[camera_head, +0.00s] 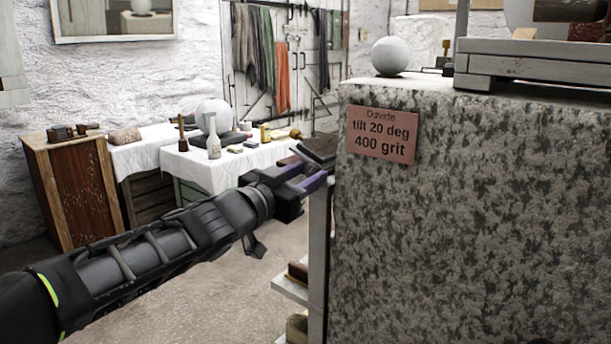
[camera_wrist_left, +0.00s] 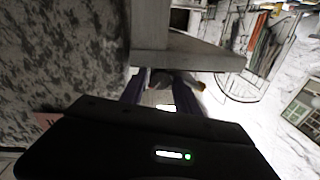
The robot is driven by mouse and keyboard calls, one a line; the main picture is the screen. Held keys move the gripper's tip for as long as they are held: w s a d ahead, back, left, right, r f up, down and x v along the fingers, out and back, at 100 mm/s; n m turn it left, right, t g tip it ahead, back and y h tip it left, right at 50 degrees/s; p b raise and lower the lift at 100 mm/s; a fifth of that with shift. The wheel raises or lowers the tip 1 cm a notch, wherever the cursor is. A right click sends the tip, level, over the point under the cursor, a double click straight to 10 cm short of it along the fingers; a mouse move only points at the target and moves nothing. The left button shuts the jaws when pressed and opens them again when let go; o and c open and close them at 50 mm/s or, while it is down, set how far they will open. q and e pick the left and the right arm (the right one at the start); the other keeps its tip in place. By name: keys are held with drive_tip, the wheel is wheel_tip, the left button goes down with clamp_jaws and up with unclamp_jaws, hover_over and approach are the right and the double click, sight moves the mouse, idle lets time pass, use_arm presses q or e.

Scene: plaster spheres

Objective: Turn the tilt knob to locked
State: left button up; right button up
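I cannot make out the tilt knob for certain. A small brass-coloured piece (camera_head: 445,47) stands on top of the speckled stone block, too small to identify. My left gripper (camera_head: 318,168) reaches to the left edge of the block, its purple fingers beside a dark brown flat piece (camera_head: 320,149). In the left wrist view the fingers (camera_wrist_left: 160,92) stand apart below a grey ledge (camera_wrist_left: 190,52). Small dark and tan shapes show between and beyond them; I see no clear grip on anything. My right gripper is not in view.
The speckled stone block (camera_head: 470,220) fills the right side, with a sign (camera_head: 382,134) reading "Davide tilt 20 deg 400 grit". A plaster sphere (camera_head: 390,56) sits on it beside a grey wooden frame (camera_head: 530,68). A white-covered table (camera_head: 215,170) with tools stands behind my arm.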

use_arm(q)
drive_tip(key=shift+s, duration=0.1)
